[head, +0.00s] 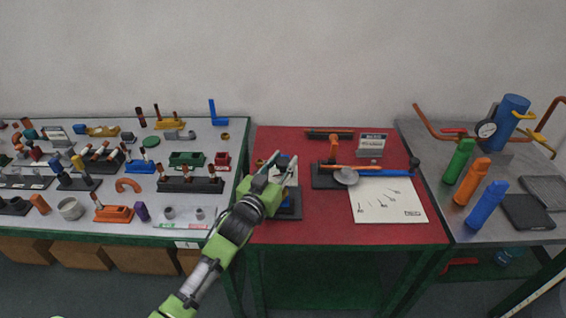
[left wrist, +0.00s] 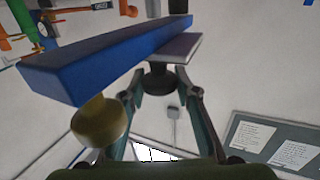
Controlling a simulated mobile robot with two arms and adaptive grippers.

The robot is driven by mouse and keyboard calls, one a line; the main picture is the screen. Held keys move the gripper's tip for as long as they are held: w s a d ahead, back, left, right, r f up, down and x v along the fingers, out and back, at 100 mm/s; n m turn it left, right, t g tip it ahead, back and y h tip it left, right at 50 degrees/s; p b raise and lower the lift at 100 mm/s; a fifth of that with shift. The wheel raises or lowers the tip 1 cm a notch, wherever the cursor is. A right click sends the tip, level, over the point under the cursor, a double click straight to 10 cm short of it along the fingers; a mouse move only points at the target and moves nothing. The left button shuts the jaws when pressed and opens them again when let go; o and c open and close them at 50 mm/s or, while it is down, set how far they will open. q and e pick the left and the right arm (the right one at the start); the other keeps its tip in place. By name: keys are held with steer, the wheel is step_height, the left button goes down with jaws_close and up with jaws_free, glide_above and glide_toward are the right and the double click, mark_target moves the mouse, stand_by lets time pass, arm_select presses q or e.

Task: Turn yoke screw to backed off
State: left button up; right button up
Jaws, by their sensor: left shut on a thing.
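A blue fixture (head: 290,203) stands on a black base (head: 288,216) at the left of the red table; my left gripper covers much of it. In the left wrist view a long blue bar (left wrist: 105,60) crosses above the fingers. A brass knob (left wrist: 100,122) hangs from its near end, outside the fingers. My left gripper (head: 276,166) is at the fixture; in the left wrist view its fingers (left wrist: 158,92) are closed around a dark round knob (left wrist: 158,76) under a grey block. Whether this knob is the yoke screw's, and its turn position, I cannot tell. My right gripper is out of view.
Many small parts crowd the left table. Green, orange and blue bottles (head: 487,207) stand on the right table.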

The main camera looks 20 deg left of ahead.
arm_select(q)
steer(key=shift+n+y+b, duration=0.3)
steer(key=shift+n+y, duration=0.3)
steer(key=shift+y, duration=0.3)
steer(key=shift+r+y, duration=0.2)
steer(key=shift+y, duration=0.3)
steer(key=o, duration=1.2)
steer(key=shift+c, duration=0.2)
steer(key=shift+w+f, duration=0.1)
steer(key=shift+f, duration=0.05)
steer(key=shift+s+f, duration=0.1)
steer(key=shift+s, duration=0.4)
steer(key=s, duration=1.1)
steer(key=shift+d, duration=0.15)
steer(key=shift+c, duration=0.2)
